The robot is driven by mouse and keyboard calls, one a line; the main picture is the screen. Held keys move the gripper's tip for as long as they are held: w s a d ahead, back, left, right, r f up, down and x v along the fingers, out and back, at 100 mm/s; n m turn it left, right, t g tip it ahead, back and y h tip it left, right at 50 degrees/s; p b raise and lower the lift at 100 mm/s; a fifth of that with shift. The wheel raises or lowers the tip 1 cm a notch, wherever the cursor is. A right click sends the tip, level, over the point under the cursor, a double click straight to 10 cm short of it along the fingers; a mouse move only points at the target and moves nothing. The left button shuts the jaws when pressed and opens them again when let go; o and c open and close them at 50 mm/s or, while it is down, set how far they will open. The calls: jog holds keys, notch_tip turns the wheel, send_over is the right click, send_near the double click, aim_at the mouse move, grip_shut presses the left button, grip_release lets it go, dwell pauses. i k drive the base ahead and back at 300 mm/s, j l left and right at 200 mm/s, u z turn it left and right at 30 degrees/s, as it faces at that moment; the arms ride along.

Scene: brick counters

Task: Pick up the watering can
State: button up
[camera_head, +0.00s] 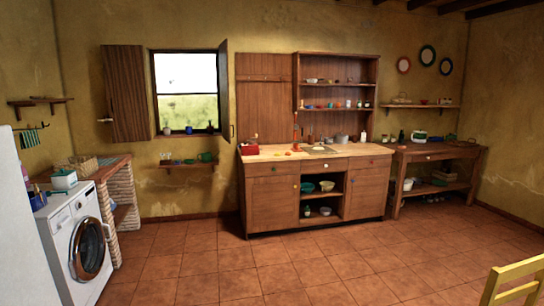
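A small green object (206,157) sits on the wall shelf below the window, near its right end. It has the colour and rough shape of a small watering can, but it is too small to be sure. Other small things on the counters and the windowsill are also too small to tell apart. My gripper and arm are not in view.
The wall shelf (175,166) is left of the wooden cabinet (272,202). A washing machine (62,238) and brick counter (106,212) stand at left, a side table (433,156) at right. A yellow chair (512,277) is at front right. The tiled floor (235,270) is open.

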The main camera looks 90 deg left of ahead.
aim_at(206, 158)
jog(key=u, duration=3.55)
jog(key=i+u, duration=0.1)
jog(key=i, duration=6.2)
jog(key=i+j+z, duration=0.1)
jog(key=i, duration=0.6)
jog(key=i+j+z, duration=0.1)
jog(key=i, duration=0.6)
jog(key=j, duration=0.1)
